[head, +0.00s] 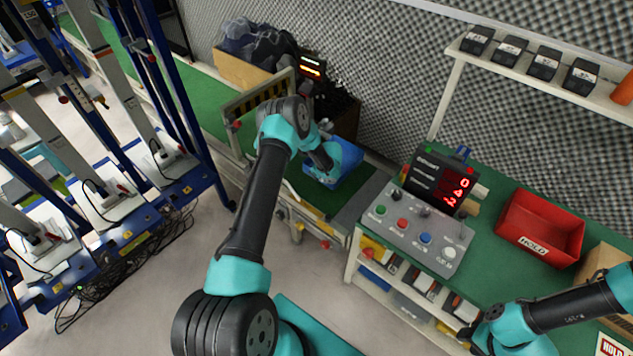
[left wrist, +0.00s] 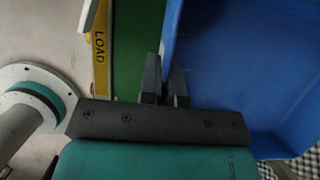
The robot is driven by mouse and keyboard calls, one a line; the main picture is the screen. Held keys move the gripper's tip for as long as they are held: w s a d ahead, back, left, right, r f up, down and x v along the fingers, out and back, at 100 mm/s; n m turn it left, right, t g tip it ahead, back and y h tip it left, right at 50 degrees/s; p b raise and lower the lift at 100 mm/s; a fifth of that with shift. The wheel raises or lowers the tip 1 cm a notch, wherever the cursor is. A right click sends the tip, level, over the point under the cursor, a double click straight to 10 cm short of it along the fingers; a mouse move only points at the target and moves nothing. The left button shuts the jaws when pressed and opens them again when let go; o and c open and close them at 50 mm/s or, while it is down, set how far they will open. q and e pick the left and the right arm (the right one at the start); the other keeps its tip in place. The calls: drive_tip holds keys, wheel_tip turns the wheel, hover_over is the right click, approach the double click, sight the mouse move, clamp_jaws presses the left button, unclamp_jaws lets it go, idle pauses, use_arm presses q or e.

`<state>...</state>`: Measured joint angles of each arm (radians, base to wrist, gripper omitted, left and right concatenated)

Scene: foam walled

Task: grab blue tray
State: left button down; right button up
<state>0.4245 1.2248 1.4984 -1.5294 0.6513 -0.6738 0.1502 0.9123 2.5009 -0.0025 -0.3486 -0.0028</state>
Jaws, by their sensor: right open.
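The blue tray (head: 350,158) lies on the green surface of the conveyor, partly hidden by my left arm. My left gripper (head: 328,176) is at the tray's near left side, its fingers hard to see in the head view. In the left wrist view, the tray (left wrist: 235,70) fills the right side. The two dark fingers of my left gripper (left wrist: 166,82) are close together, one on each side of the tray's wall, and look closed on it. My right gripper (head: 478,341) is open and empty at the bottom right, away from the tray.
A grey button panel (head: 424,228) and a red bin (head: 541,228) stand on the green bench at the right. A metal frame (head: 258,98) stands over the conveyor behind my left arm. Blue racks (head: 180,190) stand at the left.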

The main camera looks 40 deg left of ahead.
use_arm(q)
drive_tip(key=shift+r, duration=0.95)
